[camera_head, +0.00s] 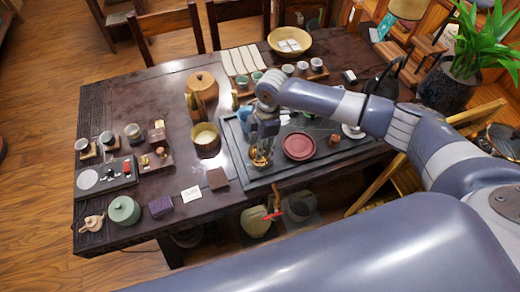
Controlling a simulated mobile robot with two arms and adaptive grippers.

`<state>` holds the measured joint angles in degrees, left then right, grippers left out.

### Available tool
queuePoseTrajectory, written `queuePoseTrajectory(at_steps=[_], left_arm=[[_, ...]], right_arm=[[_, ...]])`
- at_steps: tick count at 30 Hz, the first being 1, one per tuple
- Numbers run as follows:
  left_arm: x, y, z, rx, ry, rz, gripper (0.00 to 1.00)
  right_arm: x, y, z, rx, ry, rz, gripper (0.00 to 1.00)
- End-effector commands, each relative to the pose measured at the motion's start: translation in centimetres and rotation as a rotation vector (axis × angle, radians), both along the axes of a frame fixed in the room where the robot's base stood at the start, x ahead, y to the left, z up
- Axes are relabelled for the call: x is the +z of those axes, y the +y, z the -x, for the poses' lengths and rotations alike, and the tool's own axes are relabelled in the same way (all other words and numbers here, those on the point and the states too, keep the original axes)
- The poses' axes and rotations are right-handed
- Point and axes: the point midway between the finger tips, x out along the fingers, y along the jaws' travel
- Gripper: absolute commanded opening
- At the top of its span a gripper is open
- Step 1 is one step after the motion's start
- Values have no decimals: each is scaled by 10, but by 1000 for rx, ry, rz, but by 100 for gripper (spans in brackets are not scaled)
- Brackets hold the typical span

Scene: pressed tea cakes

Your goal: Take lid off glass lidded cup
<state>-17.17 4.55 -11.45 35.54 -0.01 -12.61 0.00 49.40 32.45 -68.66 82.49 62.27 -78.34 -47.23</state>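My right gripper (261,150) reaches in from the right and points down over the near left part of the dark tea tray (247,174). A small glass cup (260,160) with amber tones sits right under its fingertips, on the tray. The fingers cover much of the cup, so I cannot tell whether they touch or grip its lid. The lid itself is not clear to see. My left gripper is not in view.
On the tray, a dark red round plate (299,146) and a small reddish-brown cup (334,140) stand right of the gripper. A yellowish bowl (206,138) stands to the left. A white card (191,194) and a brown block (217,179) lie near the front edge.

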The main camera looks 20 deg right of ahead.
Motion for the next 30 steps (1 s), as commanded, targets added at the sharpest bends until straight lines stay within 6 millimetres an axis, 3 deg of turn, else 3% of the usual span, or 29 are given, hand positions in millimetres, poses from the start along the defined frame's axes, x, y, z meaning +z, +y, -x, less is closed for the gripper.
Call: queuePoseTrajectory(at_steps=[1,5,6,20,25,28,30], left_arm=[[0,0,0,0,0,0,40],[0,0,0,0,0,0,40],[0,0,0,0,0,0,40],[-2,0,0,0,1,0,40],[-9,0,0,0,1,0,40],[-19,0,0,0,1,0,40],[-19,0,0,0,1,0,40]], right_arm=[[0,0,0,0,0,0,33],[0,0,0,0,0,0,4],[0,0,0,0,0,0,0],[3,0,0,-1,-1,0,0],[15,0,-1,0,-3,-1,0],[32,0,-2,1,-6,-2,0],[34,2,12,4,3,-1,0]])
